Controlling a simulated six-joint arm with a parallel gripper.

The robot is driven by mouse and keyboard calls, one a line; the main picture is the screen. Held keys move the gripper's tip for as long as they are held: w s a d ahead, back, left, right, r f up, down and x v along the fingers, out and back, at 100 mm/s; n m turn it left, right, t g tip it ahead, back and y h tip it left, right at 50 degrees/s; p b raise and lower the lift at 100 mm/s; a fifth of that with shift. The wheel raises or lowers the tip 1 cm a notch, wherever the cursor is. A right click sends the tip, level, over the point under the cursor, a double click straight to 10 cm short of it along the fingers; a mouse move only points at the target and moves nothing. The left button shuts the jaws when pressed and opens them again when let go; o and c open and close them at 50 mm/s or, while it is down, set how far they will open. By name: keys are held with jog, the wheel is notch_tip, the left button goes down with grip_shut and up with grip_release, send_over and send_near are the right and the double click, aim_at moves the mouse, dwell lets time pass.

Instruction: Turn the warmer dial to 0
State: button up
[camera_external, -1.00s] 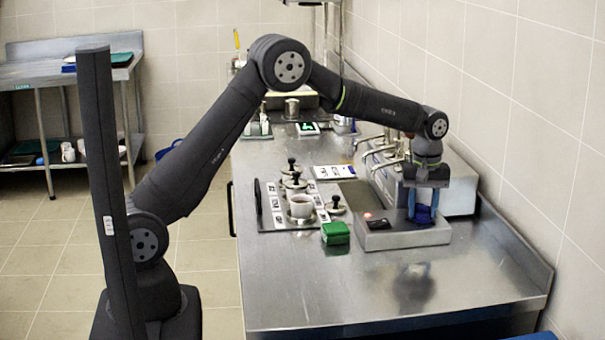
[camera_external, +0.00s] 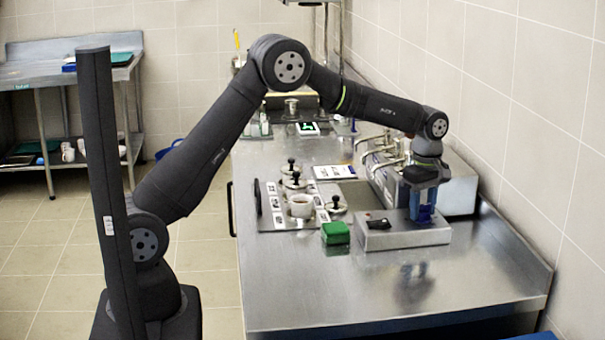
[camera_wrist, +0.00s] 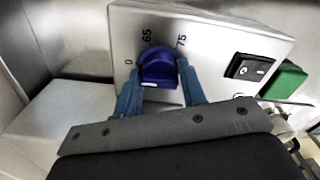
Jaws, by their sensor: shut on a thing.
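The warmer (camera_external: 405,236) is a grey metal box on the steel counter. Its blue dial (camera_wrist: 158,66) sits on the top face, with the marks 0, 65 and 75 printed around it in the wrist view. My gripper (camera_external: 422,214) points straight down over the box. In the wrist view its blue fingers (camera_wrist: 158,82) are shut on the dial, one on each side. A small white mark shows on the dial's near side, between the fingers. I cannot tell exactly which number the dial points to.
A black rocker switch (camera_wrist: 249,68) sits on the warmer beside the dial. A green block (camera_external: 335,233) stands just left of the warmer. A tray with a cup (camera_external: 301,206) and lidded pots lies further left. The front counter is clear.

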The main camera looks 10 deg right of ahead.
aim_at(423, 205)
dwell(0.4)
jog(key=o, duration=1)
jog(key=shift+r, duration=0.1)
notch_tip(423, 205, up, 17)
jog(key=shift+r, duration=0.2)
notch_tip(423, 205, down, 18)
jog(key=shift+r, duration=0.2)
dwell(0.4)
